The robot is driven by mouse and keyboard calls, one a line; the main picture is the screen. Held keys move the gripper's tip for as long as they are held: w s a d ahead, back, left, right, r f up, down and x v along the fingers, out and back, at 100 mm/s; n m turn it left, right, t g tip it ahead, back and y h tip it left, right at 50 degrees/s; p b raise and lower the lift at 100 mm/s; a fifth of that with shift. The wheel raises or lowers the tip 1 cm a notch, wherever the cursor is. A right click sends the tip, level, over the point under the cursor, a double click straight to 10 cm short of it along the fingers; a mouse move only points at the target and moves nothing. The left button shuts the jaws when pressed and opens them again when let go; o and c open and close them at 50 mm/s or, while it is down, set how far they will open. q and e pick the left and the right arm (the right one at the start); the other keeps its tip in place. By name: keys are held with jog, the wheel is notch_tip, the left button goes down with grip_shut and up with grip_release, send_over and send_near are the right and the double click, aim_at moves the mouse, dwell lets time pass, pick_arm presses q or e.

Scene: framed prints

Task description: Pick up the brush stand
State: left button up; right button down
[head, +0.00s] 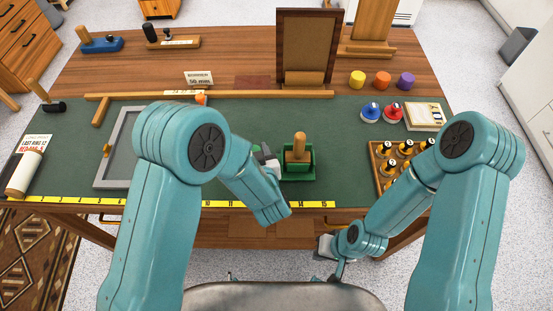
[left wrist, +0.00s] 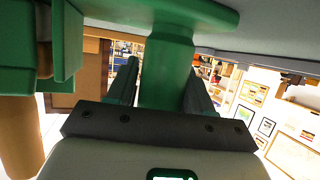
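The green brush stand (head: 298,177) is on the green mat near the table's front edge, with an upright wooden-handled brush (head: 299,150) in it. My left gripper (head: 268,155) is just left of the stand. In the left wrist view, the stand's narrow green part (left wrist: 167,75) lies between my two dark fingers (left wrist: 160,88). A slim gap shows beside the left finger, so the gripper looks open around this part. The wooden handle (left wrist: 22,140) shows at lower left there. My right gripper (head: 326,246) hangs below the table's front edge; its fingers are unclear.
A wooden rack of numbered bottles (head: 383,170) stands right of the stand. A grey frame (head: 118,150) lies on the left, partly behind my arm. A yellow ruler (head: 312,204) runs along the front edge. Red and blue knobbed pieces (head: 391,112) sit behind the rack.

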pick_arm(q)
jog(key=shift+a, duration=0.1)
jog(key=c, duration=0.7)
jog(key=shift+c, duration=0.2)
jog(key=shift+r, duration=0.1)
pick_arm(e)
jog(key=shift+s, duration=0.1)
pick_arm(q)
jog(key=shift+r, duration=0.3)
notch_tip(320, 180, up, 19)
jog(key=shift+r, duration=0.15)
pick_arm(e)
jog(key=shift+r, duration=0.25)
